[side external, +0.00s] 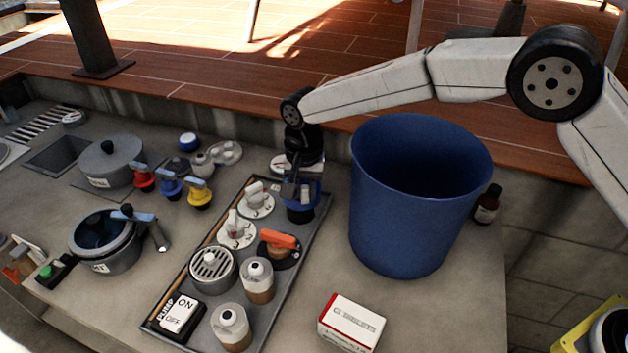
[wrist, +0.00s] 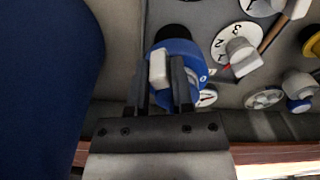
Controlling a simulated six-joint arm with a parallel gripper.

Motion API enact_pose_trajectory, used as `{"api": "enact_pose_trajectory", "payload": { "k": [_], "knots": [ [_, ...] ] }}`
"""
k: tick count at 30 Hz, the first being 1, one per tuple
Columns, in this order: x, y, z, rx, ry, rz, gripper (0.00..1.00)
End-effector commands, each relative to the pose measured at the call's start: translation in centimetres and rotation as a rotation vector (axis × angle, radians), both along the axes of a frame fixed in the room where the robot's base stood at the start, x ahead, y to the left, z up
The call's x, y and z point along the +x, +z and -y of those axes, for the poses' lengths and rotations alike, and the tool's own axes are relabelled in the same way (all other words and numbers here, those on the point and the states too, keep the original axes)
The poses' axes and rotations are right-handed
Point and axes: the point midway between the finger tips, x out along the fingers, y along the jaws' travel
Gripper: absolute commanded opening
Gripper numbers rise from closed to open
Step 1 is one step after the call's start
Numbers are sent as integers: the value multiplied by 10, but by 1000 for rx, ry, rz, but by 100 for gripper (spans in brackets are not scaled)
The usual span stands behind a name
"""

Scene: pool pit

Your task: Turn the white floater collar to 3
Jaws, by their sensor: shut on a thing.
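My gripper (side external: 300,190) points down at the far end of the grey tray, over a blue round piece with a dark base (side external: 300,212). In the wrist view my gripper (wrist: 160,72) is shut on a white upright tab (wrist: 158,68) on this blue piece (wrist: 186,50), with a dark finger on each side. Small white marks show on the blue rim, too small to read. Beside it is a white numbered dial (wrist: 238,48) with 3, 2, a white knob and a red pointer; it also shows in the side view (side external: 237,232). I cannot tell which piece is the floater collar.
A tall blue bin (side external: 405,215) stands close right of my gripper. The tray (side external: 290,300) holds another white dial (side external: 258,203), an orange-handled valve (side external: 280,243), bottles and a pump switch (side external: 178,312). Pots and small colored knobs stand left. A tablet box (side external: 351,323) lies in front.

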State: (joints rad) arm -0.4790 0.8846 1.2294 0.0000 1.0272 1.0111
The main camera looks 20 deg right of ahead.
Motion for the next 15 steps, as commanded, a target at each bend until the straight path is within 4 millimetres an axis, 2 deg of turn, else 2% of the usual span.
{"api": "enact_pose_trajectory", "payload": {
  "k": [15],
  "knots": [
    [10, 0, -21, -1, -485, -1, 0]
  ]
}}
